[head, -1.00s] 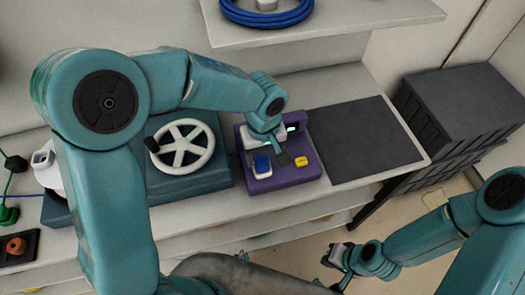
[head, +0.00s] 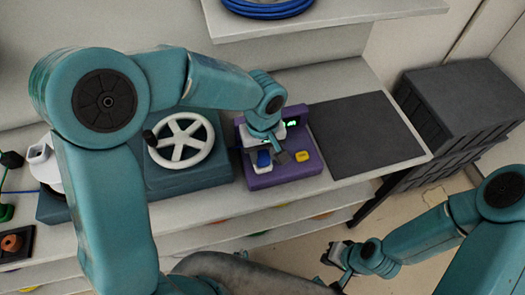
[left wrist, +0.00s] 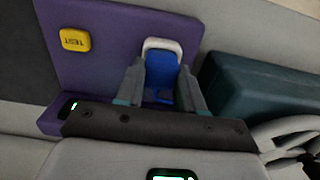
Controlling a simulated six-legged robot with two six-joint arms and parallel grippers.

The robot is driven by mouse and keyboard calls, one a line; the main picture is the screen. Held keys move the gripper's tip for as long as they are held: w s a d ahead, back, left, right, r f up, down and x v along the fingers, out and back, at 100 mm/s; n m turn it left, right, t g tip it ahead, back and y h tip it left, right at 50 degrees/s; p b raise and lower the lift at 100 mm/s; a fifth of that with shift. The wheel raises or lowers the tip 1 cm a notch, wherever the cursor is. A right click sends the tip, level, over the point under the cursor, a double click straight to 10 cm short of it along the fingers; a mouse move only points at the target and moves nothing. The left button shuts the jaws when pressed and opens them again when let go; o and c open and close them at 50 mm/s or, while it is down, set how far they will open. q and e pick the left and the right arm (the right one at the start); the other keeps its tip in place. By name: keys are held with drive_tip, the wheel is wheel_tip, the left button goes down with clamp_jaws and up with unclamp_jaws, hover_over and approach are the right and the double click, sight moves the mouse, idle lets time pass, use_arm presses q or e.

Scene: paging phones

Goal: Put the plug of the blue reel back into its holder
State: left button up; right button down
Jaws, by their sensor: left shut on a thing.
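A blue piece with a white rim (left wrist: 161,72) sits at the purple tester box (left wrist: 95,55); it also shows in the head view (head: 263,159). My left gripper (left wrist: 158,88) has a finger on each side of the blue piece and is shut on it.
A yellow TEST button (head: 302,156) is on the box. A teal unit with a white handwheel (head: 181,140) stands to its left. A dark mat (head: 368,134) lies to its right. Blue cable (head: 270,8) lies on the upper shelf. Black crates (head: 465,105) stand at right.

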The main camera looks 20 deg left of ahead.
use_arm(q)
wheel_tip(320, 180, up, 2)
drive_tip(key=shift+s+r+p, duration=0.1)
drive_tip(key=shift+p, duration=0.4)
wheel_tip(320, 180, up, 2)
drive_tip(key=shift+p, duration=0.75)
drive_tip(key=shift+r+p, duration=0.5)
drive_tip(key=shift+r, duration=0.3)
wheel_tip(320, 180, up, 2)
drive_tip(key=shift+r+p, duration=0.1)
drive_tip(key=shift+p, duration=0.65)
wheel_tip(320, 180, up, 10)
drive_tip(key=p, duration=0.7)
drive_tip(key=shift+r, duration=0.2)
